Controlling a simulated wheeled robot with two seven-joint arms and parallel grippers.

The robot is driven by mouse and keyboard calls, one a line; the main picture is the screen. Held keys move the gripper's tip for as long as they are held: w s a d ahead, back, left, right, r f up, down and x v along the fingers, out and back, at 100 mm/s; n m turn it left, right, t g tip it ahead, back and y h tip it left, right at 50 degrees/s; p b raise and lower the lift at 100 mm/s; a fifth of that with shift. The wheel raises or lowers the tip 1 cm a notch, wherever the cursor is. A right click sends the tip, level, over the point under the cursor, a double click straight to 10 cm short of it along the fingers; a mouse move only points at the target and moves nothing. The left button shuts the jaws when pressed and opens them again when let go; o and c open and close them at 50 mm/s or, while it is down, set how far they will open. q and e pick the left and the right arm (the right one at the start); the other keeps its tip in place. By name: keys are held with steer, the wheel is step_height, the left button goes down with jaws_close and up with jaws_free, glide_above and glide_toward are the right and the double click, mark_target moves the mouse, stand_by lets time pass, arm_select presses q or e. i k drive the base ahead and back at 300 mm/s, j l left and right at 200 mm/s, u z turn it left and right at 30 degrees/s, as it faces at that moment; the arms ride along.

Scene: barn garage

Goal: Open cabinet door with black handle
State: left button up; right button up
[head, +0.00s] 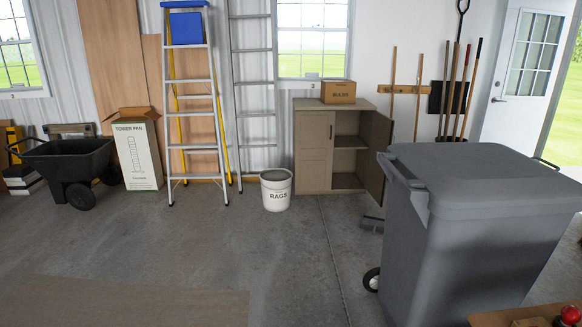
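The cabinet (312,191) is a low beige wooden unit standing against the back wall, right of centre in the head view. Its left door (312,155) is shut and has a small dark handle (330,132) near its upper right edge. Its right door (376,160) stands open and swings out toward the right. The open side shows a shelf (349,148) and an empty-looking interior. The grey bin partly blocks the view near the right door. Neither of my grippers is in view.
A large grey wheeled bin (465,235) stands front right. A white rags bucket (276,190) stands left of the cabinet, and a dark brush head (371,224) lies on the floor before it. A stepladder (194,110) and wheelbarrow (68,160) are farther left. The middle floor is clear.

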mark_target(315, 130)
steer(key=i, duration=1.55)
steer(key=i+l, duration=0.1)
steer(key=i, duration=1.45)
steer(key=i+u, duration=0.1)
steer(key=i, duration=1.45)
